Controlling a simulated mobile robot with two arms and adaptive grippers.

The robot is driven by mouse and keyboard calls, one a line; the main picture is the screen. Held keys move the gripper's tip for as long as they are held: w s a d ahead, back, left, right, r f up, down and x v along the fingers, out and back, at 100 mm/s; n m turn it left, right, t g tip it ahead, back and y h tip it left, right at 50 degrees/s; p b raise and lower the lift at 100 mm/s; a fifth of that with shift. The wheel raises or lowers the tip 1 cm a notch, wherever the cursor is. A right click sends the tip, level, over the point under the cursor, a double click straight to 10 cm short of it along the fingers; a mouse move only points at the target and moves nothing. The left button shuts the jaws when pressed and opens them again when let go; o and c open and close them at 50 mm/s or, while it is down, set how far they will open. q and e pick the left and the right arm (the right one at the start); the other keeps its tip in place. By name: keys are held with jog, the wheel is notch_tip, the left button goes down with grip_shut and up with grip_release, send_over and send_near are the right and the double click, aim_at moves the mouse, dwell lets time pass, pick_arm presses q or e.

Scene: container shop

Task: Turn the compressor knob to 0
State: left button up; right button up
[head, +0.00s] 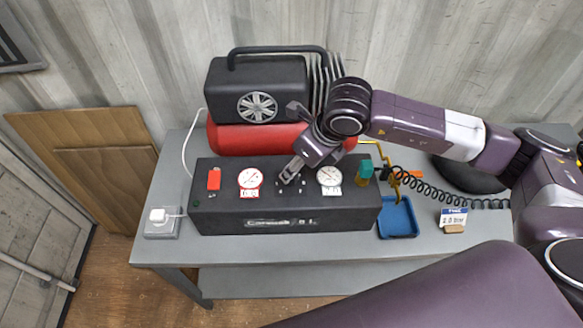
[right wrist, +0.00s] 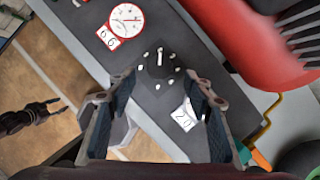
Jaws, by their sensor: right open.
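The compressor (head: 230,213) has a long black front panel on the grey table, with a red tank (head: 235,140) behind it. In the right wrist view its black round knob (right wrist: 160,62) has a white pointer line pointing up and white dots around it. My right gripper (right wrist: 157,86) is open, with its fingers spread either side below the knob and nothing between them. In the head view my right gripper (head: 289,178) reaches over the panel between the two gauges and hides much of the knob area. A dark hand-like shape, apparently my left gripper (right wrist: 35,112), shows at left in the wrist view.
A red switch (head: 214,179) is at left. A plug box (head: 160,222) sits left.

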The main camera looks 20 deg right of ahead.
jog(key=p+x, duration=0.1)
jog(key=x, duration=0.4)
jog(key=shift+w, duration=0.1)
jog(key=c, duration=1.2)
